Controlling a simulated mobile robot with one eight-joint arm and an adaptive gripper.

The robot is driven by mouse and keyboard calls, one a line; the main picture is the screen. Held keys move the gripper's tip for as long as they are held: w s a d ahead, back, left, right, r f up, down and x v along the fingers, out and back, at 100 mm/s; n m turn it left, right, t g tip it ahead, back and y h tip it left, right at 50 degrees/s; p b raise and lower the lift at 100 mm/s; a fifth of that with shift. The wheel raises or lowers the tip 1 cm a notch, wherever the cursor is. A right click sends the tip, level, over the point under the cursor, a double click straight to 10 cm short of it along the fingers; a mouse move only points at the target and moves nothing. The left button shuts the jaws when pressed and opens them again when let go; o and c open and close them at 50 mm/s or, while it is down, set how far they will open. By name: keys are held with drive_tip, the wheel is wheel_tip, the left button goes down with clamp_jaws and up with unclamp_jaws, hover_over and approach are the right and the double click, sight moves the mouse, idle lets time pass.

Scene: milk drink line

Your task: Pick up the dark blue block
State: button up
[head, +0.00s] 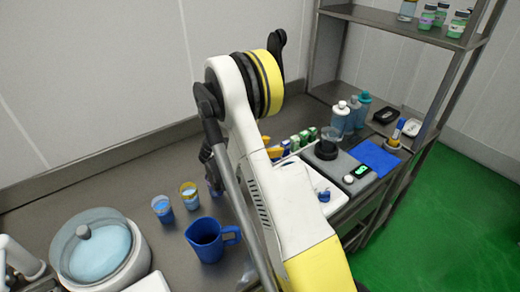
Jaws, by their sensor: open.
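I cannot single out the dark blue block for sure. A small blue item (324,196) lies on a white surface just right of my arm, too small to tell its shape. Another blue patch (214,189) shows beside my arm on the left, mostly hidden. My white and yellow arm rises through the middle of the view and covers part of the counter. I cannot make out my gripper's fingertips; the end of the arm seems hidden behind its own links.
A blue jug (208,241), two cups (162,208) (189,195) and a lidded pot (98,250) stand on the left counter (125,190). Bottles (340,118), a flat blue sheet (378,158) and a black-topped device (326,148) are right. A metal shelf (400,25) rises behind.

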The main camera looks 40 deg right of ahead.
drive_tip(key=x, duration=0.3)
drive_tip(key=shift+s+a+b, duration=0.1)
drive_tip(key=shift+b, duration=0.3)
drive_tip(key=b+x, duration=0.1)
drive_tip(key=x, duration=0.4)
drive_tip(key=shift+r+b, duration=0.2)
drive_tip(key=shift+b, duration=0.2)
drive_tip(key=shift+r, duration=0.1)
clamp_jaws()
